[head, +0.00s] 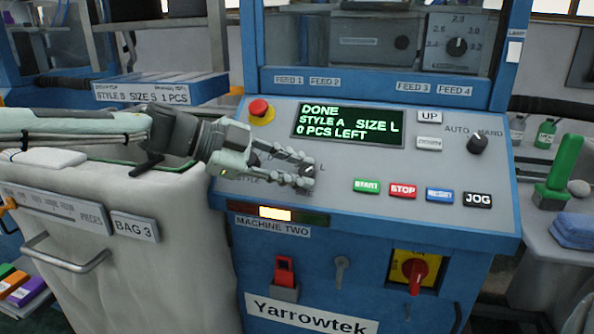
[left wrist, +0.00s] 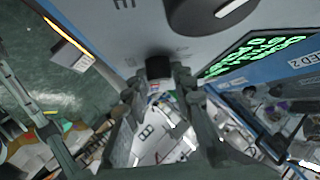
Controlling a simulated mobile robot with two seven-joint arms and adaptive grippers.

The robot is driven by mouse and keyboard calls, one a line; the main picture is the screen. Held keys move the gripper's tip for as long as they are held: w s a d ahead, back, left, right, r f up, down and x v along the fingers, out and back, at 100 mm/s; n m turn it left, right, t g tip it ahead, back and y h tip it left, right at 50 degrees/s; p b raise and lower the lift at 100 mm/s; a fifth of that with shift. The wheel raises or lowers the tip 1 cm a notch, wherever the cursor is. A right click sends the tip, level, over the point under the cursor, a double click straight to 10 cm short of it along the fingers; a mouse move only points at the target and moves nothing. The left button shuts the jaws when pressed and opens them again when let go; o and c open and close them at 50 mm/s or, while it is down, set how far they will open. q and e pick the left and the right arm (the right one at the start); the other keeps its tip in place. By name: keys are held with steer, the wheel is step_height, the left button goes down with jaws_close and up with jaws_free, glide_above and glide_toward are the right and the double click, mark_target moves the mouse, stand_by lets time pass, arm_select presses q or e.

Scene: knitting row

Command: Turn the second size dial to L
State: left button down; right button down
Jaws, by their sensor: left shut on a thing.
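The size dial (head: 307,170) is a dark knob on machine two's sloping panel (head: 225,194), mostly hidden by my left gripper (head: 306,178) in the head view. My left gripper comes in from the left with its fingers shut on the dial. In the left wrist view the dark knob (left wrist: 159,66) sits between the fingertips. A letter L shows just right of the dial; its pointer is hidden. The screen (head: 347,126) reads DONE, STYLE A, SIZE L, 0 PCS LEFT. My right gripper is not in view.
A larger round dial (left wrist: 212,12) with a white mark lies near the fingers. A red mushroom button (head: 259,107) is above my left gripper. START (head: 367,186), STOP (head: 403,191) and JOG (head: 477,200) buttons are to its right. A cloth bag (head: 120,240) stands at left.

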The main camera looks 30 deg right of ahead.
arm_select(q)
steer(key=shift+m+g+y, duration=0.3)
steer(key=shift+m, duration=0.1)
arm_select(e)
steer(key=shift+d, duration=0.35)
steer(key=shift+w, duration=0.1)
arm_select(q)
steer(key=c, duration=1.4)
jaws_free()
steer(key=shift+c, duration=0.2)
steer(key=shift+o, duration=0.8)
steer(key=shift+d, duration=0.1)
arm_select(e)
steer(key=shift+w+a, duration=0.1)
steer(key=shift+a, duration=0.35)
arm_select(q)
steer(key=shift+w+a+r, duration=0.1)
steer(key=shift+a, duration=0.15)
steer(key=v, duration=1.1)
steer(key=shift+a+r, duration=0.2)
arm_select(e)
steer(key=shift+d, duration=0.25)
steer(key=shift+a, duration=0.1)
